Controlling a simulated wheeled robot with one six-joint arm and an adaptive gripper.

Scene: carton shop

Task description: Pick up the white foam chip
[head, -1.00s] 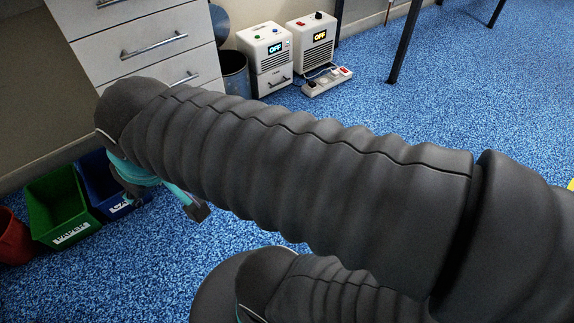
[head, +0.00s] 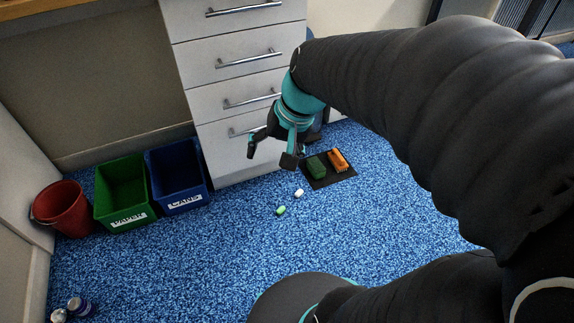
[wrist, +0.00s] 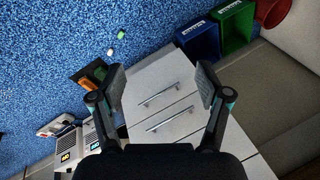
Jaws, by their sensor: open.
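The white foam chip (head: 299,193) lies on the blue carpet, just in front of a black mat. It also shows as a small pale spot in the wrist view (wrist: 110,52). A light green chip (head: 281,210) lies close beside it. My gripper (head: 270,156) is open and empty, raised in front of the white drawer unit, up and to the left of the chip in the head view. In the wrist view its two fingers (wrist: 160,88) are spread wide, with drawer fronts showing between them.
The black mat (head: 335,181) bears a dark green and an orange object. A blue bin (head: 184,203), a green bin (head: 128,220) and a red bucket (head: 64,208) stand at left. The drawer unit (head: 235,65) stands behind my gripper.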

